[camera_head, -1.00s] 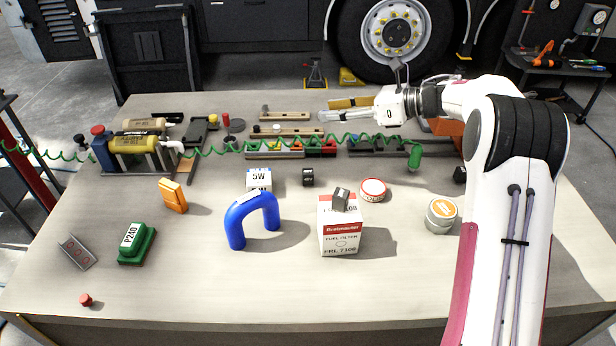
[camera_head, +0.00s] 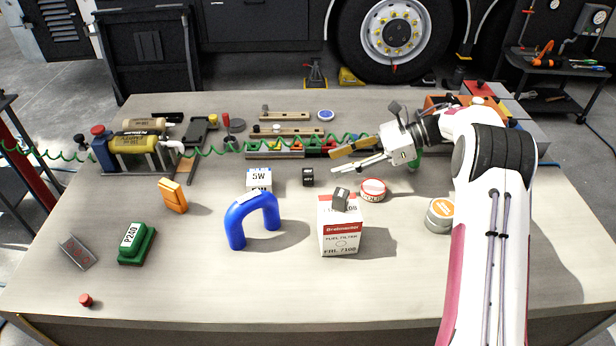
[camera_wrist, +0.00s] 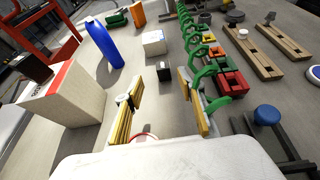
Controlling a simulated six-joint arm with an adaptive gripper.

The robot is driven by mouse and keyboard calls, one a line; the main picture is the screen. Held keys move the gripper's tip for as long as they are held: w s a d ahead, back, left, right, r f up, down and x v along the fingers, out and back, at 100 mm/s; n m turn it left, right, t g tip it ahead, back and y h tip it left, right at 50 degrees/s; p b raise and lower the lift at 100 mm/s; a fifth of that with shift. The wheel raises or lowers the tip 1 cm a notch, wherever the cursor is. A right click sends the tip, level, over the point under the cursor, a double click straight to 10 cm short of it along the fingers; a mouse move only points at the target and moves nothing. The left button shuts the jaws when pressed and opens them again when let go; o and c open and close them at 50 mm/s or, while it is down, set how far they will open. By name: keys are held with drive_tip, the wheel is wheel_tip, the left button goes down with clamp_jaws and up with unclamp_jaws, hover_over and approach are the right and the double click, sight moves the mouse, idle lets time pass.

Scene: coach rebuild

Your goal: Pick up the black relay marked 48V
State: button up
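A small black block (camera_head: 308,177) with a white marking, relay-like, stands on the bench right of the white 5W box; its lettering is too small to read surely. It also shows in the wrist view (camera_wrist: 164,72), ahead of and between my fingers. A second dark block (camera_head: 341,199) lies tilted on top of the fuel filter box; it shows at the left in the wrist view (camera_wrist: 32,67). Its marking is not readable. My gripper (camera_head: 334,160) is open and empty, above the bench to the right of and behind the first block. Its fingers (camera_wrist: 166,110) stand wide apart.
The fuel filter box (camera_head: 341,238), the red-and-white tin (camera_head: 373,190) and the 5W box (camera_head: 259,178) stand around the first block. A blue bent hose (camera_head: 238,228) stands in front. A green coiled hose (camera_wrist: 209,78) runs behind, near one finger.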

sight(311, 171)
drive_tip(key=shift+x, duration=1.2)
drive_tip(key=shift+w+x, duration=0.15)
drive_tip(key=shift+x, duration=1.15)
drive_tip(key=shift+w+x, duration=0.1)
drive_tip(key=shift+x, duration=1.2)
drive_tip(key=shift+f, duration=0.1)
drive_tip(key=c, duration=1.1)
